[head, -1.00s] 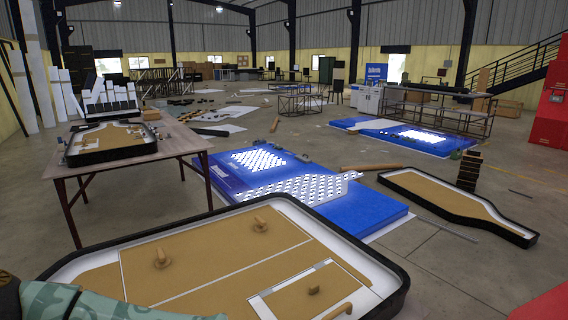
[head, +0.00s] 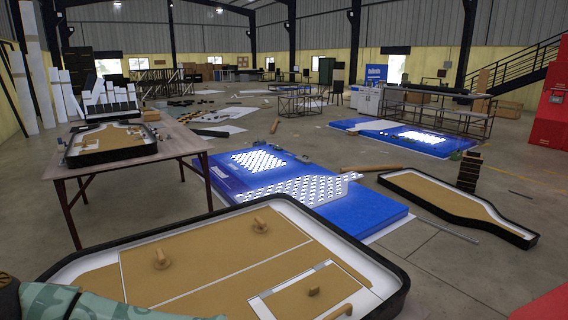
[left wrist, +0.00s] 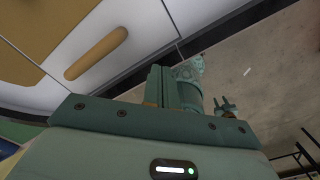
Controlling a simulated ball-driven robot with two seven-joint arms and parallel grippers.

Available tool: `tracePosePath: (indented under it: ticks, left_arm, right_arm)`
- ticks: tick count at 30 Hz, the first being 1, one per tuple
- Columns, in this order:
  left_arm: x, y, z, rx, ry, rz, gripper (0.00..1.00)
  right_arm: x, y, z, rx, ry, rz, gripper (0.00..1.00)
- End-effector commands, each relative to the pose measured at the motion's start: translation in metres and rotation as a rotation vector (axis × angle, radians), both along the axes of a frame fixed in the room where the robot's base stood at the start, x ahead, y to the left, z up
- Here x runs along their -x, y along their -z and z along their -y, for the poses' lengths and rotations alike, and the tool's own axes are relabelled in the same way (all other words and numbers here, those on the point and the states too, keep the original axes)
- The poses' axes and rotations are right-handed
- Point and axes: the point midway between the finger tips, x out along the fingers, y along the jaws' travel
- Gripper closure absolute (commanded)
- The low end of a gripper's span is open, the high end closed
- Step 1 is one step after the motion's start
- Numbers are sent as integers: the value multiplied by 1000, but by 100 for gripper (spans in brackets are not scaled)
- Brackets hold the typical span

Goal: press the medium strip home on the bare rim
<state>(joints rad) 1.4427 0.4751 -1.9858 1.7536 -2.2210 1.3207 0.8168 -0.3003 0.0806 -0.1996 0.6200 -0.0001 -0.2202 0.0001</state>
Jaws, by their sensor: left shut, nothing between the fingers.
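A large lightbox tray with a black outer rim (head: 348,238) and white inner wall fills the lower part of the head view. Tan panels (head: 205,262) with small pegs and a tan bar handle (head: 338,312) lie in it. The handle also shows in the left wrist view (left wrist: 97,53), near the tray's dark edge. My left gripper (left wrist: 166,84) is shut and empty, beside that edge in this picture; whether it touches is unclear. In the head view only my teal left arm shows, at the lower left. I cannot pick out the medium strip for certain. My right gripper is not in view.
A table (head: 183,143) at left bears a smaller black-rimmed tray (head: 110,154). Blue panels with lit dots (head: 365,212) lie beyond the large tray. A bottle-shaped tray (head: 528,238) and a thin grey strip (head: 447,230) lie on the floor at right.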

Motion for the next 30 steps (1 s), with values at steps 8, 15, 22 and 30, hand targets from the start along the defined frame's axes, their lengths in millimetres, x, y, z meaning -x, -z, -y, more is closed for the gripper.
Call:
tracePosePath:
  ticks: [8, 15, 22, 30]
  left_arm:
    - [0, 0, 0, 0, 0, 0, 100]
    - [0, 4, 0, 0, 0, 0, 100]
    - [0, 12, 0, 0, 0, -1, 100]
    - [0, 12, 0, 0, 0, 0, 100]
  right_arm:
    - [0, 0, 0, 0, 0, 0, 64]
    - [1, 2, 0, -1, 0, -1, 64]
    - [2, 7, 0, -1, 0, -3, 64]
    - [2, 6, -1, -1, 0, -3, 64]
